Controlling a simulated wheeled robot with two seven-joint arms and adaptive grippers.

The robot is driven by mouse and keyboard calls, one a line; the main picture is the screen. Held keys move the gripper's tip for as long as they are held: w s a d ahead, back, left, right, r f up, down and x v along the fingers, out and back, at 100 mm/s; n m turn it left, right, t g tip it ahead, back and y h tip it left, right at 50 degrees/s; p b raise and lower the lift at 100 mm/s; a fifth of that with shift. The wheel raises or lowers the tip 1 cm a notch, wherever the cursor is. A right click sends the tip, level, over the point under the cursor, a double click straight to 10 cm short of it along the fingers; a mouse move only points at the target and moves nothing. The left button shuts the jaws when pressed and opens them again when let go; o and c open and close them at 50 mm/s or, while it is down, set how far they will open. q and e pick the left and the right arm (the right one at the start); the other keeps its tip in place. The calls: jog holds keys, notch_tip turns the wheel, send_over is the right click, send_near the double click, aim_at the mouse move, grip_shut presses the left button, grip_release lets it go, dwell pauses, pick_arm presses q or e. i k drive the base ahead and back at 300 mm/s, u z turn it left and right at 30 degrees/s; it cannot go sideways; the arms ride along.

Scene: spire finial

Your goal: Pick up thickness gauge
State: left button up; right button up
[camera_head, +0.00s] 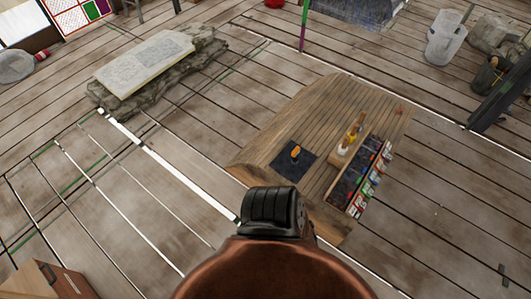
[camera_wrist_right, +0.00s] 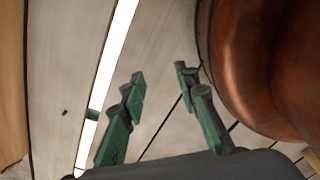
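I cannot tell for certain which thing is the thickness gauge. A small orange and dark item (camera_head: 295,153) stands on a dark mat (camera_head: 287,171) on the wooden table (camera_head: 310,110) in the head view. My right gripper (camera_wrist_right: 162,85) shows in the right wrist view, with its two green and dark fingers apart and nothing between them. It is beside a large rounded copper surface (camera_wrist_right: 262,60). Neither gripper can be made out in the head view.
A copper dome (camera_head: 270,270) with a black ribbed part (camera_head: 272,212) fills the near foreground, hiding the table's near edge. The table also bears a compartment of colourful packets (camera_head: 367,185) and small bottles (camera_head: 351,135). A stone slab (camera_head: 145,62) lies far left. A bucket (camera_head: 445,38) stands far right.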

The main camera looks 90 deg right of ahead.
aim_at(294, 154)
jog(key=u, duration=0.1)
jog(key=k, duration=2.8)
jog(key=z, duration=1.65)
jog(key=i, duration=0.45)
jog(key=z, duration=0.05)
